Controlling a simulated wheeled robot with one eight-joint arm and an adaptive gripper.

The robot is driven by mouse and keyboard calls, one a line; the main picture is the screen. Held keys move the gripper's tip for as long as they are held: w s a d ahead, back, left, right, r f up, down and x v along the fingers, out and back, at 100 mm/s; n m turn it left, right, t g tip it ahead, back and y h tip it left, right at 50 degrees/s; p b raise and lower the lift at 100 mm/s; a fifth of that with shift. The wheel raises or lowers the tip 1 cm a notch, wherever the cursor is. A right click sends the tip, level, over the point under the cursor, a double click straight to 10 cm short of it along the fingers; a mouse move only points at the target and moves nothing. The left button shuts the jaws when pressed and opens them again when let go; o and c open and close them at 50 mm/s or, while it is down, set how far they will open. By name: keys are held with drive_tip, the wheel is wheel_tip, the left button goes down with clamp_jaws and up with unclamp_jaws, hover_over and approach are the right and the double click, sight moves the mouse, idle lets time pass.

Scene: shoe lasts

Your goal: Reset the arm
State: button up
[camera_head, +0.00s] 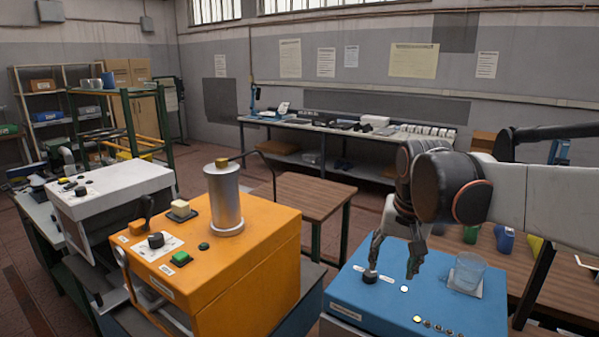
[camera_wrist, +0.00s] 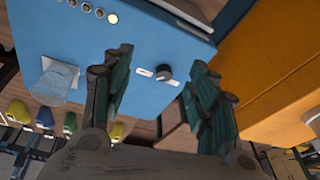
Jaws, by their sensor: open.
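My gripper (camera_head: 392,255) hangs from my arm over the blue machine box (camera_head: 350,312) at the right in the head view. Its fingers point down and are spread apart, with nothing between them. In the wrist view my gripper (camera_wrist: 158,95) also shows open, its green-padded fingers on either side of a black knob (camera_wrist: 164,72) on the blue top. The knob (camera_head: 370,276) shows in the head view close under the left finger; I cannot tell whether they touch. A clear cup (camera_head: 467,272) stands on a white pad on the blue box, right of my gripper.
An orange machine (camera_head: 262,240) with a metal cylinder (camera_head: 223,200) stands left of the blue box. A white machine (camera_head: 110,200) is further left. Green, blue and yellow shoe lasts (camera_head: 504,238) stand on a wooden table behind. A brown table (camera_head: 308,192) and a long bench (camera_head: 345,140) stand further back.

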drive_tip(key=s+f+n+t+b, duration=0.2)
drive_tip(key=s+f, duration=0.3)
drive_tip(key=s, duration=0.4)
drive_tip(key=s+f+n+t+b, duration=0.2)
drive_tip(key=s+f, duration=0.3)
drive_tip(key=s, duration=0.4)
drive_tip(key=shift+s+f, duration=0.3)
drive_tip(key=shift+s, duration=0.05)
